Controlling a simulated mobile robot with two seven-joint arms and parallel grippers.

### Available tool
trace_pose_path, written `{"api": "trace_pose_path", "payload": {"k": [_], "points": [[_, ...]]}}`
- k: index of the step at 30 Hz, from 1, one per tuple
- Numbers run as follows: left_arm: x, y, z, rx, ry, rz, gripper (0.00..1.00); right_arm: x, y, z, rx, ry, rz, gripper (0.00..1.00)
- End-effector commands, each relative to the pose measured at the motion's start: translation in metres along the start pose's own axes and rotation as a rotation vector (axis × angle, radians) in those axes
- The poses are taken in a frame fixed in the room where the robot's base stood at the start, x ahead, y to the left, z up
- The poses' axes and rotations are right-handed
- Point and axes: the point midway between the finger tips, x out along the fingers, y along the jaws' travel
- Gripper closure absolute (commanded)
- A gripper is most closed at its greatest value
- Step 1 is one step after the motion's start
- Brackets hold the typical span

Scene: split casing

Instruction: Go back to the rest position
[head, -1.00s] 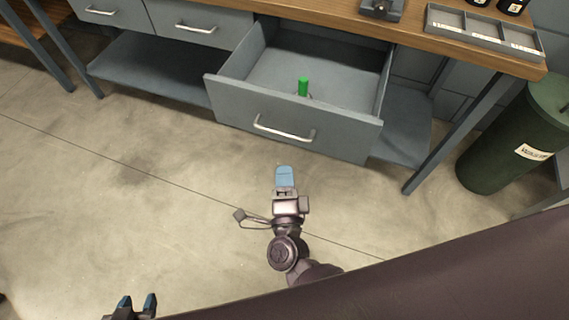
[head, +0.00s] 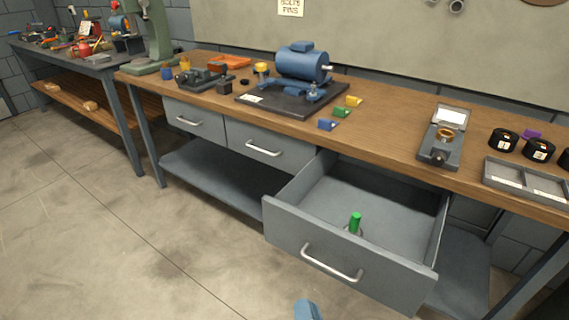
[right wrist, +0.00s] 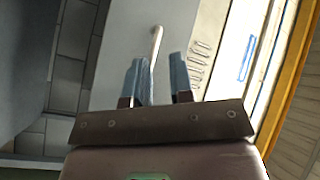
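My right gripper (head: 307,310) shows only as a blue fingertip at the bottom edge of the head view, in front of the open drawer (head: 335,250) and apart from it. In the right wrist view the right gripper (right wrist: 160,80) has its two blue fingers apart with nothing between them. A pale bar handle (right wrist: 156,45) shows beyond the fingers. My left gripper is not in view. The drawer has a bar handle (head: 332,265) on its front. A green-topped upright piece (head: 355,223) stands inside it.
The wooden workbench (head: 390,122) carries a blue motor-like casing (head: 302,65) on a dark plate, a grey fixture (head: 440,138), black round containers (head: 503,139) and a grey tray (head: 520,178). Another bench (head: 75,68) stands at the left. The floor (head: 90,225) at the left is clear.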

Motion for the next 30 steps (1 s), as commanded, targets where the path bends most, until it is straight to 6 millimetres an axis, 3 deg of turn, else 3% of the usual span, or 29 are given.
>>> {"api": "trace_pose_path", "payload": {"k": [5,9,15,18,24,30], "points": [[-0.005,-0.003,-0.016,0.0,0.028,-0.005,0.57,-0.03,0.015,-0.033,-0.39,-0.194,0.061,0.78],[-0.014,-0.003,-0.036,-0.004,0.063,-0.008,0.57,-0.081,0.045,-0.078,-0.705,-0.353,0.191,0.78],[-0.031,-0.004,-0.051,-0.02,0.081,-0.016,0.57,-0.162,0.074,-0.143,-0.949,-0.479,0.371,0.78],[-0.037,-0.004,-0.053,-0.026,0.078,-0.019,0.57,-0.193,0.08,-0.161,-0.981,-0.497,0.415,0.78],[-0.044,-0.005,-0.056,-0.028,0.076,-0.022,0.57,-0.227,0.088,-0.165,-0.981,-0.539,0.457,0.78],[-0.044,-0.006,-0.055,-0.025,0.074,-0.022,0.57,-0.231,0.09,-0.163,-0.977,-0.546,0.462,0.78]]}}
